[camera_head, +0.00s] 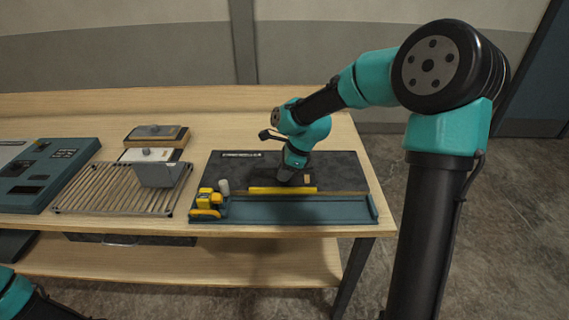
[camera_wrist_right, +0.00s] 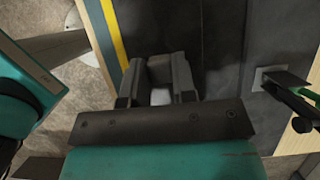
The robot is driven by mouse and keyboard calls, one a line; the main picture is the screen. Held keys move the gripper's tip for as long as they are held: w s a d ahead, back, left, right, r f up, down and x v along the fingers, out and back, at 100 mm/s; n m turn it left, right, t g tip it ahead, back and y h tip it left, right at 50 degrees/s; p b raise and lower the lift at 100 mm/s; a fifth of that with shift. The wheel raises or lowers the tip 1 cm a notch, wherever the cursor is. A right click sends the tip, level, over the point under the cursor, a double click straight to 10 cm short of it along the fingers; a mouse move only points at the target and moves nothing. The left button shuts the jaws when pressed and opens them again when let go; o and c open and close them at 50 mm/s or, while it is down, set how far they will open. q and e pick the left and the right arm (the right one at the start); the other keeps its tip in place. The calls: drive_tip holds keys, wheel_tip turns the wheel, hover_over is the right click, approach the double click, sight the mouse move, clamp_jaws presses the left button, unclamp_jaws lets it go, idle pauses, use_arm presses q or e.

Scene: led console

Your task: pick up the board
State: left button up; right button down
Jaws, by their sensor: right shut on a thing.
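My right gripper (camera_head: 287,175) is low over the dark mat (camera_head: 344,172) on the right part of the table. In the right wrist view its fingers (camera_wrist_right: 160,66) are shut on a small pale thing (camera_wrist_right: 161,96), mostly hidden between them. I cannot tell whether this is the board. A tan-edged flat piece with a grey knob (camera_head: 156,132) and a white piece with a knob (camera_head: 148,155) are at the slatted rack, away from the gripper. My left gripper is out of view; only part of that arm shows at lower left.
A yellow bar (camera_head: 270,190) lies along the teal tray (camera_head: 290,209) in front of the mat. A yellow device (camera_head: 207,201) and white cylinder (camera_head: 225,186) stand at its left end. A small tan block (camera_head: 307,177) is beside the gripper. The slatted rack (camera_head: 90,192) and blue console (camera_head: 45,172) are left.

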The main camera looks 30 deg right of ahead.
drive_tip(key=s+a, duration=0.5)
drive_tip(key=s, duration=0.3)
drive_tip(key=shift+r, duration=0.45)
drive_tip(key=shift+d, duration=0.1)
